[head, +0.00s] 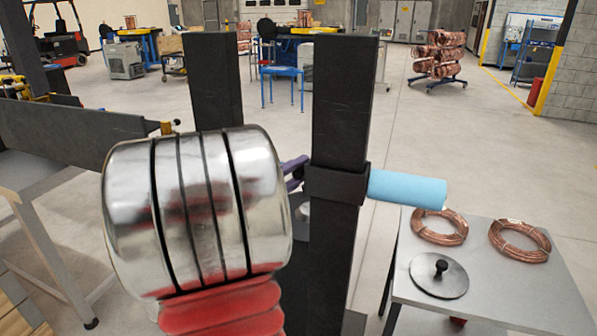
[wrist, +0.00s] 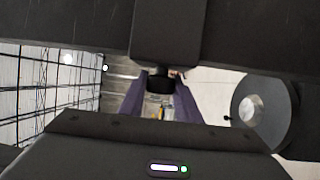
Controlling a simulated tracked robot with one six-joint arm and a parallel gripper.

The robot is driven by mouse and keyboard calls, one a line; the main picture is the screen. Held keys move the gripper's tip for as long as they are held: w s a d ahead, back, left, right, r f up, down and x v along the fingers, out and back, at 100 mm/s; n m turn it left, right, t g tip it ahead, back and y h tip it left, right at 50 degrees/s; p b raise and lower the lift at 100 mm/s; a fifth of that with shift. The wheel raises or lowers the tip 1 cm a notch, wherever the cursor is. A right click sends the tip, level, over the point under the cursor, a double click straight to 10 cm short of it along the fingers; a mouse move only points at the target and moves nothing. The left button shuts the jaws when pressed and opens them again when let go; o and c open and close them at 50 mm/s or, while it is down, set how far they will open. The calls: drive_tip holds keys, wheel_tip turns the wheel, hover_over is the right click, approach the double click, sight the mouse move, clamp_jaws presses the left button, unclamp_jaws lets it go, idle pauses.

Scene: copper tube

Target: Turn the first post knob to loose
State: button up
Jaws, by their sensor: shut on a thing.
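The first post (head: 340,105) is a dark upright bar with a dark collar (head: 335,184) around it. A light blue cylinder (head: 407,189) sticks out to the right of the collar. My gripper (head: 294,172) has purple fingers and reaches the collar's left side. In the wrist view, its fingers (wrist: 160,97) stand on either side of a small black knob (wrist: 160,79) below a dark block (wrist: 166,35) and are shut on it. The head view hides the knob behind my fingers and arm. I cannot tell its turn.
A second dark post (head: 215,75) stands to the left. A grey table (head: 500,285) at right holds two copper coils (head: 440,228) and a round lidded disc (head: 438,276). A dark rail (head: 70,130) runs at left. A round dark disc (wrist: 262,112) is close by in the wrist view.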

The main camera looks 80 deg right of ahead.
drive_tip(key=shift+f+n+t+y, duration=0.25)
drive_tip(key=shift+n+t+y, duration=0.6)
drive_tip(key=shift+y, duration=0.95)
drive_tip(key=o, duration=1.1)
drive_tip(key=shift+r, duration=0.1)
drive_tip(key=shift+c, duration=0.2)
drive_tip(key=shift+r, duration=0.1)
drive_tip(key=shift+w+a+r, duration=0.15)
drive_tip(key=shift+w+a, duration=0.15)
drive_tip(key=shift+a, duration=0.2)
drive_tip(key=v, duration=1.2)
drive_tip(key=shift+a, duration=0.3)
drive_tip(key=shift+w, duration=0.1)
